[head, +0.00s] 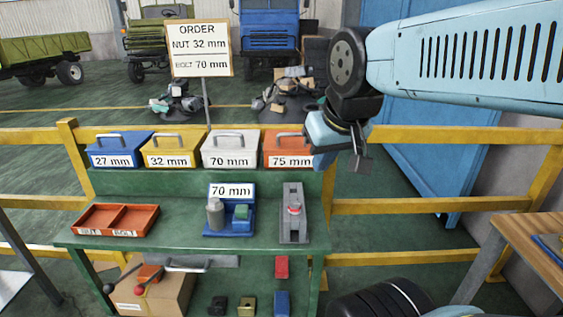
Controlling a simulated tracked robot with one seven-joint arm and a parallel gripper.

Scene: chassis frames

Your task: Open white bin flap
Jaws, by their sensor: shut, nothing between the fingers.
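The white bin (230,157) labelled "70 mm" stands on the green shelf, third from the left in a row of bins. Its flap (231,142) with a grey handle (228,135) on top looks closed. My gripper (360,165) hangs from my blue arm to the right of the bins, beyond the orange bin. Its fingers are small and dark here; they look shut and empty, and apart from every bin.
The blue bin (118,150), yellow bin (172,152) and orange bin (286,150) flank the white one. An order sign (199,50) stands behind. An orange tray (92,219), a blue fixture (231,221) and a grey device (293,218) sit on the bench below. Yellow rails (440,206) run right.

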